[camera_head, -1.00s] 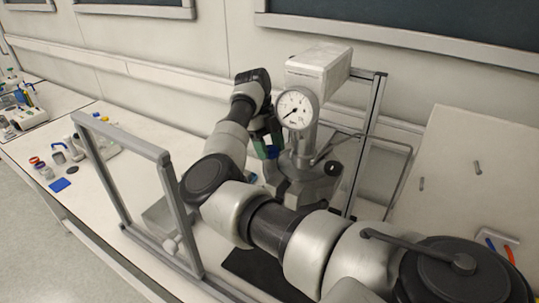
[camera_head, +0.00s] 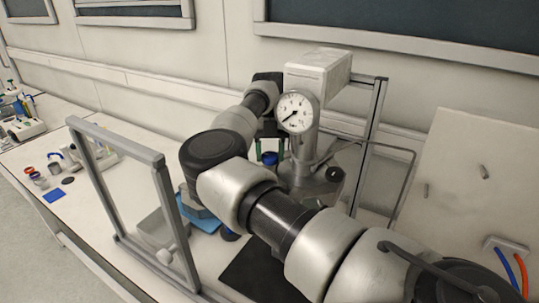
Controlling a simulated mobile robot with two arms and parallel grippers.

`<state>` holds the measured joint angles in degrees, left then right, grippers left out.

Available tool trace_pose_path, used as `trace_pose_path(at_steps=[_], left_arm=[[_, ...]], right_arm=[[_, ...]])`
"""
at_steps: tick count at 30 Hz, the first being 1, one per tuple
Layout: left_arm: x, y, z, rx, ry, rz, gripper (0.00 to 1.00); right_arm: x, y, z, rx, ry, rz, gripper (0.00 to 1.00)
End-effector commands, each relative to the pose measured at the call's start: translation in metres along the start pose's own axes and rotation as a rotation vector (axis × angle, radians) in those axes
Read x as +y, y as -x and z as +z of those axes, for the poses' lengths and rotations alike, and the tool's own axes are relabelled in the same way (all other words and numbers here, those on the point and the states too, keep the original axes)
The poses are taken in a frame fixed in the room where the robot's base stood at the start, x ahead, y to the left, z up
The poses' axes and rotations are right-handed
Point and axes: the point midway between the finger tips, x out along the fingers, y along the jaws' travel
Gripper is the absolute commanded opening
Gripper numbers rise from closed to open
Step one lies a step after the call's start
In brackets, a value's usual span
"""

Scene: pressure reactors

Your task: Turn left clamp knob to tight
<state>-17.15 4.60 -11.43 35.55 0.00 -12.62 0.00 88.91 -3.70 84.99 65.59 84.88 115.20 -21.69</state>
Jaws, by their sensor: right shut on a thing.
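My right arm comes in from the lower right and bends across in front of the reactor. My right gripper (camera_head: 269,152) points down at the knob, with its green fingers on either side of it, shut on it. The knob's lower part and the clamp are partly hidden by my arm. My left gripper is not in view.
A framed clear panel (camera_head: 135,200) stands at the left front of the reactor. A blue item (camera_head: 205,218) lies behind my arm, and a black mat (camera_head: 262,268) lies below it. Small labware and a blue square (camera_head: 54,196) sit on the left bench. A panel with hoses is at right.

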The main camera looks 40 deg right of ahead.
Motion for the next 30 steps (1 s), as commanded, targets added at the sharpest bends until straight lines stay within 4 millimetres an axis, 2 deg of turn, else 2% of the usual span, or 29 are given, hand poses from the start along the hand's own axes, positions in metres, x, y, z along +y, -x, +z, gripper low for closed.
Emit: trace_pose_path(at_steps=[15, 16, 20, 21, 30], left_arm=[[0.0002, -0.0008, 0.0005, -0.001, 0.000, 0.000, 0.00], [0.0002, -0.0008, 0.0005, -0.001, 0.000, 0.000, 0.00], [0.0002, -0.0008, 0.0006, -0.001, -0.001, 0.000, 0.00], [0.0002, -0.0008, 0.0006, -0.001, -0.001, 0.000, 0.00], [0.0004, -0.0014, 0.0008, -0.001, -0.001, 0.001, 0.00]], right_arm=[[-0.0008, 0.0017, 0.0000, -0.004, -0.020, 0.007, 0.23], [-0.0008, 0.0017, 0.0000, -0.004, -0.020, 0.006, 0.49], [-0.0006, 0.0013, 0.0000, -0.003, -0.019, 0.007, 0.69], [-0.0005, 0.0011, 0.0000, -0.003, -0.019, 0.007, 0.72], [-0.0001, 0.0029, 0.0002, -0.002, -0.017, 0.008, 0.72]])
